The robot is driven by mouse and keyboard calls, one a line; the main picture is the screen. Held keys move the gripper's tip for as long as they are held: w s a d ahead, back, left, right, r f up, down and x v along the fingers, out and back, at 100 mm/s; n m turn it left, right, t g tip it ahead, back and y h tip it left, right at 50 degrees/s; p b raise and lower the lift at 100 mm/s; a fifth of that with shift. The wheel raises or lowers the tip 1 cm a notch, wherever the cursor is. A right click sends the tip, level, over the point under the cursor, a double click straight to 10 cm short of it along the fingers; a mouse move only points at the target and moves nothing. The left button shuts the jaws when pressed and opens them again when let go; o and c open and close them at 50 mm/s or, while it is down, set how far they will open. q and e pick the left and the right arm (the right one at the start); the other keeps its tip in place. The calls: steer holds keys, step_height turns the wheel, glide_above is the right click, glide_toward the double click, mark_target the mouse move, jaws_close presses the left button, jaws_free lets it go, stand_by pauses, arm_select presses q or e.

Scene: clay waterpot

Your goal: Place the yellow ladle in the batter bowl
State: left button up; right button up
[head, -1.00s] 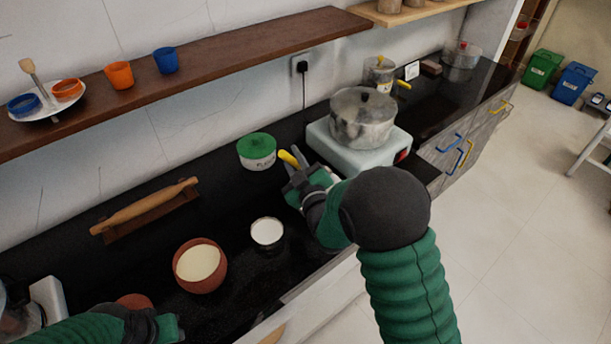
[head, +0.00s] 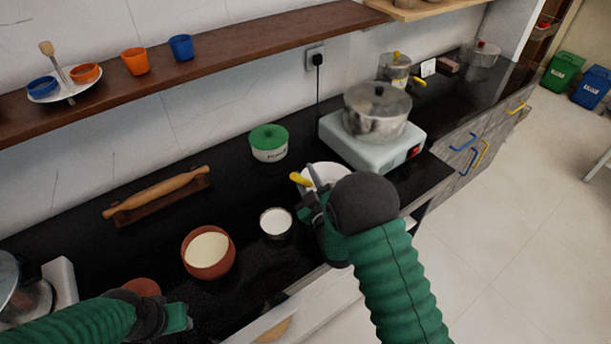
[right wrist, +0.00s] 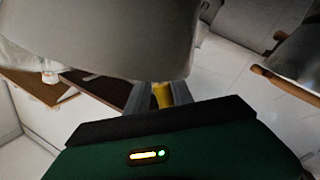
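The yellow ladle (head: 300,180) shows its yellow handle at my right gripper (head: 312,200) in the head view. The yellow part (right wrist: 162,95) also sits between the two fingers (right wrist: 160,97) in the right wrist view, and they appear closed on it. The ladle's other end is hard to make out. The batter bowl, a terracotta bowl (head: 190,265) with cream-coloured batter, stands on the black counter, left of and apart from my right gripper. My left gripper (head: 182,318) is low at the left, in front of the batter bowl; its fingers are unclear.
A white cup (head: 276,234) stands between the batter bowl and my right gripper. A white dish (head: 335,172) lies behind that gripper. A green-lidded jar (head: 268,150), a rolling pin (head: 155,195) and a stove (head: 365,150) with a steel pot (head: 376,120) stand further back.

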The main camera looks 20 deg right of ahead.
steer(key=shift+o, duration=0.8)
steer(key=shift+d, duration=0.1)
steer(key=shift+r+p, duration=0.3)
steer(key=s+b, duration=0.1)
steer(key=s, duration=1.1)
steer(key=shift+d+f, duration=0.25)
steer(key=shift+f, duration=0.05)
